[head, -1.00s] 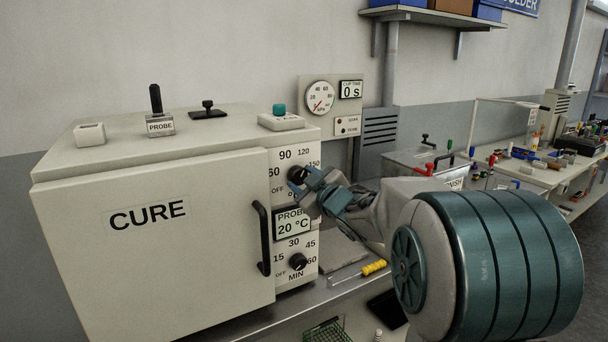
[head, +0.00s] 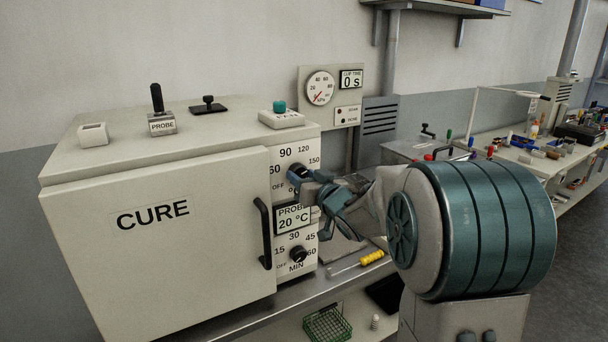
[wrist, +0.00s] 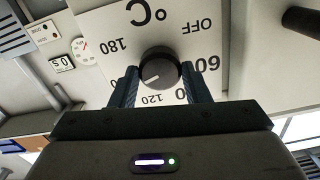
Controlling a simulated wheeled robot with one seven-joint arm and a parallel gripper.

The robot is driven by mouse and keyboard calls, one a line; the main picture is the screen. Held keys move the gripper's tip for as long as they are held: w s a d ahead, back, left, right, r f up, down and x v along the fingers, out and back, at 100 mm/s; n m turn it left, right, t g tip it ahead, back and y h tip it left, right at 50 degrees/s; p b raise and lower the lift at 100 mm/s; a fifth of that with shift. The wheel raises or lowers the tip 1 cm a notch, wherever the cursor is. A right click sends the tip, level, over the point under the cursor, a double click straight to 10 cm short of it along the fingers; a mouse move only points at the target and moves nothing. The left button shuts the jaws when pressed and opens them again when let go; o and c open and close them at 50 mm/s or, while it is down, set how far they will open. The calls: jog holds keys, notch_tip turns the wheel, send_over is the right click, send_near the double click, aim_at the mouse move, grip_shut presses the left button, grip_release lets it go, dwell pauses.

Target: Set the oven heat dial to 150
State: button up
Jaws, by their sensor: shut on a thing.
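The oven (head: 120,240) marked CURE stands at left with its door shut. Its black heat dial (wrist: 159,72) is the upper knob on the panel, ringed by OFF, 60, 90, 120, 150 and 180. My gripper (head: 300,174) is at this dial and mostly covers it in the head view. In the wrist view, which is upside down, my gripper's fingers (wrist: 161,85) are shut on the dial from both sides. The dial's white mark points left and slightly down, between 180 and 120, towards a label partly hidden by the left finger.
The probe display (head: 293,219) reads 20 °C below the dial. A MIN dial (head: 298,254) sits lower still. The black door handle (head: 263,233) stands out left of the panel. A yellow-handled tool (head: 371,258) lies on the bench to the right.

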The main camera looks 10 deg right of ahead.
jog(key=shift+f+m, duration=0.1)
jog(key=shift+m, duration=0.2)
jog(key=o, duration=1)
jog(key=shift+c, duration=0.2)
jog(key=shift+s+d, duration=0.1)
jog(key=b+v, duration=0.1)
jog(key=v, duration=1.2)
jog(key=shift+s+b, duration=0.3)
jog(key=shift+b, duration=0.1)
jog(key=shift+d, duration=0.15)
